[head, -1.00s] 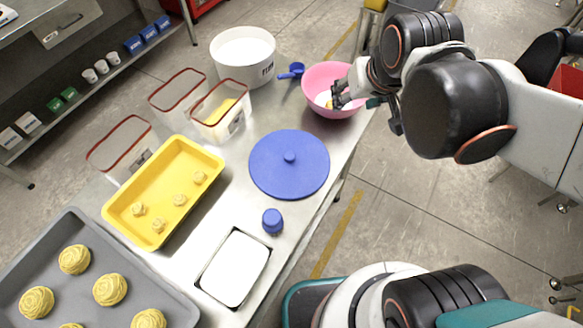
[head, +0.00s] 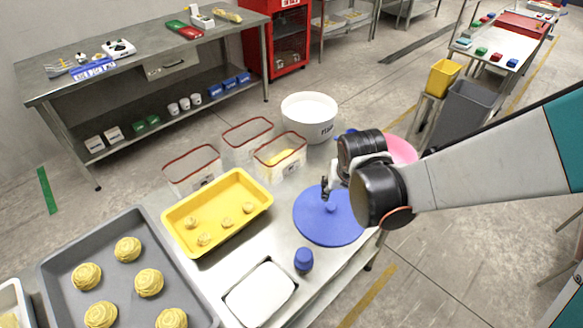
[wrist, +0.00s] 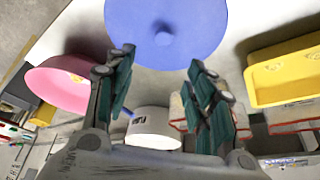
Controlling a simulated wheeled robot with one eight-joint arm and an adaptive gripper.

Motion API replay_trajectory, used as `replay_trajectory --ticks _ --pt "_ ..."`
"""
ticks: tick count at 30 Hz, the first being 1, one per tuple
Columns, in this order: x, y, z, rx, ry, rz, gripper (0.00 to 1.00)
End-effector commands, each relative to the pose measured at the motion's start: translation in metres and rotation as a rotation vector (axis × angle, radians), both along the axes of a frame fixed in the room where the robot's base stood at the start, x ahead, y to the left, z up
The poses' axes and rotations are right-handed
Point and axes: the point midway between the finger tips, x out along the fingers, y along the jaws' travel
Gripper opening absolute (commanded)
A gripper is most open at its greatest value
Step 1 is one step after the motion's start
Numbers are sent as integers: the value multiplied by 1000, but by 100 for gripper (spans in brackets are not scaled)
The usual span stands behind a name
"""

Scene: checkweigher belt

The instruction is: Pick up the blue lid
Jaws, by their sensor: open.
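The blue lid (head: 318,226) is a large round disc with a small knob in its middle, lying flat on the metal table. My gripper (head: 326,188) is at the lid's far edge in the head view, and my wrist covers the lid's right part. In the wrist view the lid (wrist: 150,22) fills the top middle, with its knob showing. There my gripper (wrist: 160,72) is open and empty, its fingers spread below the lid in the picture. I cannot tell how high the fingers are above the table.
A pink bowl (head: 403,151), partly hidden by my arm, and a white tub (head: 309,112) stand beyond the lid. A yellow tray (head: 183,212) and clear red-rimmed containers (head: 193,171) are to the left. A small blue cap (head: 303,260) and a white-filled pan (head: 260,294) lie nearer.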

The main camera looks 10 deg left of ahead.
Motion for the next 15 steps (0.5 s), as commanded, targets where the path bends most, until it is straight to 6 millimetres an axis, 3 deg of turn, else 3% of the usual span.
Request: replay_trajectory --ticks 1,5,15 --pt "-8 8 0 -3 0 13 50" --pt "-7 11 -11 -5 -1 11 50" --pt "15 13 -62 -4 -1 8 50"
